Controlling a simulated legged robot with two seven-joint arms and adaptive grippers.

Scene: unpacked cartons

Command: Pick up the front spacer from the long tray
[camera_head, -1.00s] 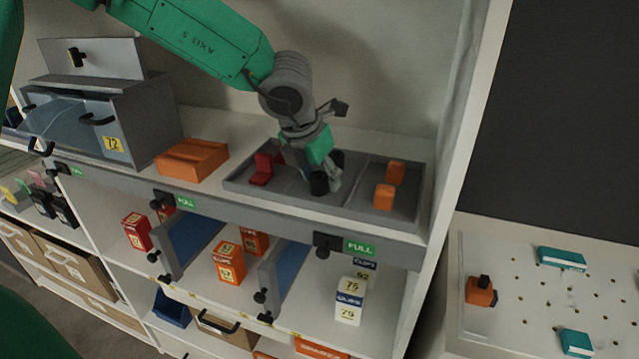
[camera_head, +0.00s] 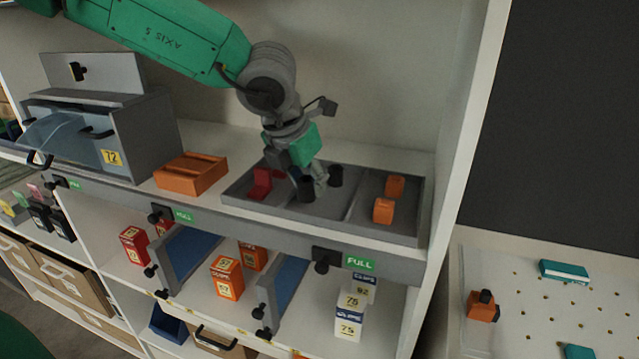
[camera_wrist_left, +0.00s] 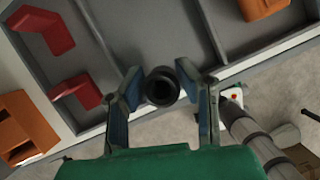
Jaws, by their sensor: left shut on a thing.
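The long grey tray (camera_head: 417,226) lies on the upper shelf and also shows in the wrist view (camera_wrist_left: 246,51). My left gripper (camera_head: 310,178) points down over its middle compartment and is shut on the front spacer (camera_head: 306,189), a short black cylinder. In the wrist view the spacer (camera_wrist_left: 161,88) shows end-on as a black ring between the two fingers (camera_wrist_left: 163,92). It appears raised a little above the tray floor. The rear spacer (camera_head: 336,175) stands in the same compartment, just behind and to the right. My right gripper is not in view.
Red brackets (camera_head: 262,184) lie in the tray's left compartment, orange blocks (camera_head: 383,211) in its right one. An orange bin (camera_head: 192,174) and a grey cabinet (camera_head: 145,135) stand to the left. A white shelf upright (camera_head: 458,130) bounds the right side.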

